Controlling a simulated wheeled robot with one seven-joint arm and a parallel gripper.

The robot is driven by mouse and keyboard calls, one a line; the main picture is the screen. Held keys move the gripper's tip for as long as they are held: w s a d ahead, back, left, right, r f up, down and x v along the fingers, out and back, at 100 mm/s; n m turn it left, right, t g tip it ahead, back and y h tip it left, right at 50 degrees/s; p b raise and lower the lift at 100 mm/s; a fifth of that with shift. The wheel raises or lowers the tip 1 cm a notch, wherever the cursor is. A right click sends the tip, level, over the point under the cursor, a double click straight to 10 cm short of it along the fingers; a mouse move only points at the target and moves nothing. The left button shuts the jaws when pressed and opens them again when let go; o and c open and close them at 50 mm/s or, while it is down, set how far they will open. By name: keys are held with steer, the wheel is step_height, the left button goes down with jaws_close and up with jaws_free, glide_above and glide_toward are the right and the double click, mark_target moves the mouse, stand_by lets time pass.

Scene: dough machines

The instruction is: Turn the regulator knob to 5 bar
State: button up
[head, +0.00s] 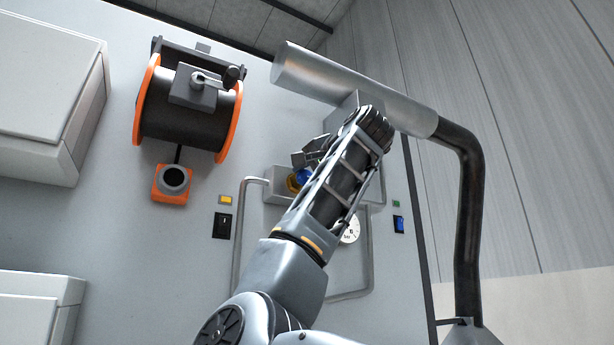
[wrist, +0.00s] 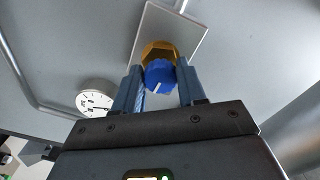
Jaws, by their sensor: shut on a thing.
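The regulator knob is a blue round knob (wrist: 160,75) with a white line on its face, in front of a brass-coloured collar (wrist: 159,48) in the wrist view. In the head view a bit of the blue knob (head: 301,176) shows beside my arm. My gripper (wrist: 160,88) has one finger on each side of the knob and is shut on it. A round white gauge (wrist: 95,101) with a dark needle sits left of my gripper in the wrist view. In the head view the gauge (head: 350,231) is partly hidden by my arm. Its reading is too small to tell.
A silver cylinder (head: 350,85) with a dark bent pipe (head: 470,200) stands out near my wrist. A black and orange reel (head: 190,105) is on the wall at left. White boxes (head: 45,85) stand at far left. Thin pipes (head: 238,235) run along the wall.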

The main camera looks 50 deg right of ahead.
steer(key=o, duration=1.1)
steer(key=shift+c, duration=0.2)
steer(key=shift+s, duration=0.1)
steer(key=b+v, duration=0.2)
steer(key=v, duration=0.5)
steer(key=shift+s+b, duration=0.3)
steer(key=shift+b, duration=0.1)
steer(key=shift+a, duration=0.1)
